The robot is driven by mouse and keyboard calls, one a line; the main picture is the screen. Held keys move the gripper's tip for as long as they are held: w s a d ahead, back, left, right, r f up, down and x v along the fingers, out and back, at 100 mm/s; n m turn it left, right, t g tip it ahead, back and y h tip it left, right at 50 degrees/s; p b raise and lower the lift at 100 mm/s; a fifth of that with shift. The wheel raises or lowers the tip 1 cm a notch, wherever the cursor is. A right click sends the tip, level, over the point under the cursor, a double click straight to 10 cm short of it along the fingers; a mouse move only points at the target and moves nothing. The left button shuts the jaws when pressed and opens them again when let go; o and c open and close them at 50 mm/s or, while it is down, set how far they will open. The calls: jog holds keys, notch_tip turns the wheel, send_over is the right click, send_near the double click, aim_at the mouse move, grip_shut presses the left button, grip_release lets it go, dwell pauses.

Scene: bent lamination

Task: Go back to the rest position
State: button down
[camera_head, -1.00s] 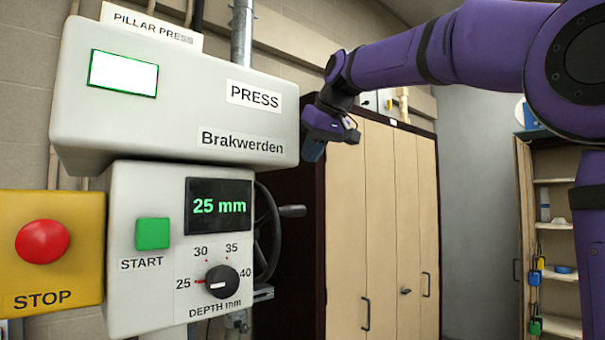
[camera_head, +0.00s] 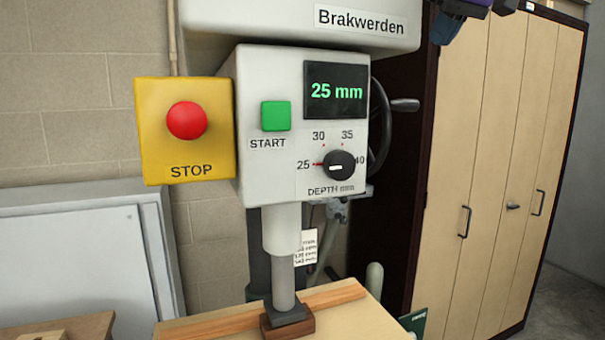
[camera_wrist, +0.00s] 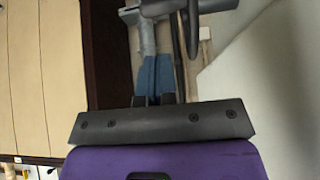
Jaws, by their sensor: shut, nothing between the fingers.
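My gripper (camera_head: 442,28) shows at the top edge of the head view, just right of the press head, with its blue fingers pointing down. In the wrist view its two blue fingers (camera_wrist: 156,75) lie side by side, shut and empty. Most of my arm is out of the head view. The pillar press (camera_head: 330,20) stands left of my gripper, its display reading 25 mm. The press ram (camera_head: 284,285) is down on a dark brown block (camera_head: 288,325) at a wooden strip (camera_head: 215,323).
A yellow box with a red stop button (camera_head: 187,121) sits left of the green start button (camera_head: 276,115). A handwheel (camera_head: 381,130) juts from the press's right side. A tall wooden cabinet (camera_head: 500,150) stands on the right. Clear floor (camera_head: 560,305) shows at lower right.

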jog(key=s+f+m+h, duration=0.1)
jog(key=s+f, duration=1.2)
jog(key=f, duration=0.3)
jog(key=s+d+f+m+g+h, duration=0.1)
jog(key=s+f+m, duration=0.1)
jog(key=s+f, duration=1.1)
notch_tip(320, 180, down, 3)
jog(key=shift+d+r+g, duration=0.1)
jog(key=shift+d+g, duration=0.2)
